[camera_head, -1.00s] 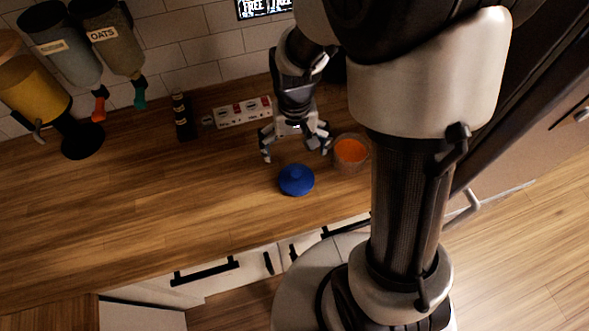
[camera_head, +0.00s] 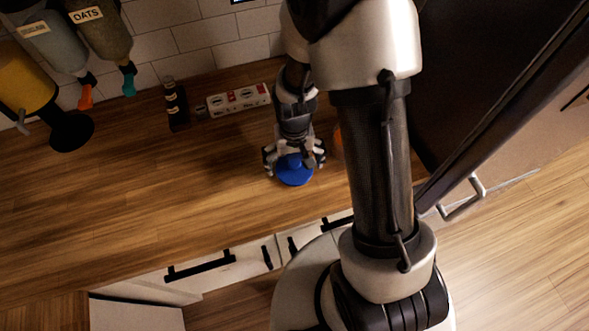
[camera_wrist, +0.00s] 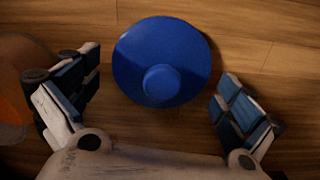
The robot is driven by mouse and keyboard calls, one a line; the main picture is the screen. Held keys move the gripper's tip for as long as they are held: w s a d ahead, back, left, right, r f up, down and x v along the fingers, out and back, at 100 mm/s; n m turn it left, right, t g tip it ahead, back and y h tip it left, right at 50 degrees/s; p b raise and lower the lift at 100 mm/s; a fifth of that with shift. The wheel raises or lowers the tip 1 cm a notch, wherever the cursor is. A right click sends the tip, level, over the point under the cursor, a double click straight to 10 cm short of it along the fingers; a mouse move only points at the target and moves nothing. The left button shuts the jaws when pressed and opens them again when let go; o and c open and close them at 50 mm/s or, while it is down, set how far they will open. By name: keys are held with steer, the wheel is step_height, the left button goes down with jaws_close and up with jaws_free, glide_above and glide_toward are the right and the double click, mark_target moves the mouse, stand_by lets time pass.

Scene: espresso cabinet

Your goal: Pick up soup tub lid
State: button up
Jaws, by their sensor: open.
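The soup tub lid is a round blue lid (camera_head: 294,176) with a raised knob, lying on the wooden counter. In the wrist view the lid (camera_wrist: 160,60) lies ahead of and between the fingers, with its knob facing the camera. My gripper (camera_head: 294,165) is open just above and behind the lid, with one finger to each side. In the wrist view my gripper (camera_wrist: 158,100) has clear gaps between its fingers and the lid. The orange soup tub (camera_head: 338,140) is mostly hidden behind my arm. Its blurred edge shows at the wrist view's left (camera_wrist: 14,100).
A white power strip (camera_head: 238,100) and a dark bottle (camera_head: 175,104) stand near the tiled wall. Dispensers, one labelled OATS (camera_head: 100,35), hang at the upper left. The counter left of the lid (camera_head: 170,190) is clear.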

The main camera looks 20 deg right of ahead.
steer(key=shift+c, duration=0.4)
steer(key=c, duration=0.7)
steer(key=shift+o, duration=0.2)
